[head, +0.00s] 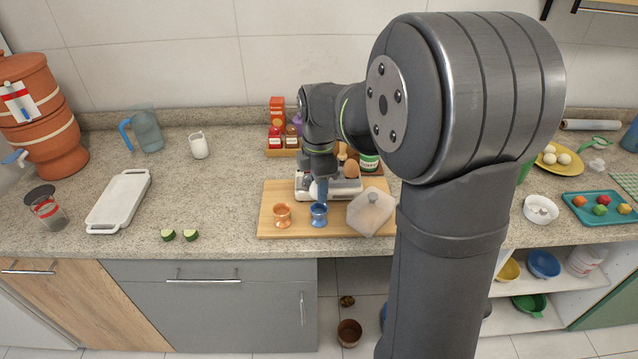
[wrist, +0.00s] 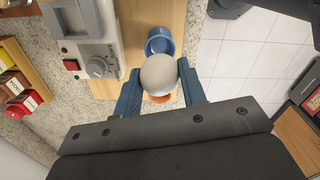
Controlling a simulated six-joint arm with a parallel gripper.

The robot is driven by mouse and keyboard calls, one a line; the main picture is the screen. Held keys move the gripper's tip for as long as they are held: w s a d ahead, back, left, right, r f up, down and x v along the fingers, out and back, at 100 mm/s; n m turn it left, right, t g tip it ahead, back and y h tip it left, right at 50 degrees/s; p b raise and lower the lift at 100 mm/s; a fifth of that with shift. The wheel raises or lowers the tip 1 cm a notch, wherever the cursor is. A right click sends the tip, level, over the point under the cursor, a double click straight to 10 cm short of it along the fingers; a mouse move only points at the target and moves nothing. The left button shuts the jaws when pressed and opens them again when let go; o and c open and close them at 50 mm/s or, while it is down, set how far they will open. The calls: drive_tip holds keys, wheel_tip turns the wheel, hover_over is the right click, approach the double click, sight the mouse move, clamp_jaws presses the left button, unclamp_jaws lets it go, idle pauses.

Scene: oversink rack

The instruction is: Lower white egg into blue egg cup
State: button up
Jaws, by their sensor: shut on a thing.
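My gripper (wrist: 159,78) is shut on the white egg (wrist: 159,73), with one blue finger on each side of it. In the head view my gripper (head: 319,190) is just above the blue egg cup (head: 319,215), which stands upright on the wooden board (head: 300,233). In the wrist view the egg overlaps the near rim of the blue egg cup (wrist: 160,41), and the cup's visible inside looks empty. The orange egg cup (head: 282,215) stands left of the blue one; in the wrist view it is mostly hidden behind the egg (wrist: 160,98).
A translucent lid (head: 370,212) lies to the right of the blue cup. Cut green pieces (head: 190,235) lie left of the board.

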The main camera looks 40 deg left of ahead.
drive_tip(key=shift+f, duration=2.25)
idle(0.8)
drive_tip(key=o, duration=1.1)
drive_tip(key=shift+c, duration=0.2)
wheel_tip(320, 180, up, 18)
drive_tip(key=shift+f, duration=0.25)
drive_tip(key=shift+f, duration=0.1)
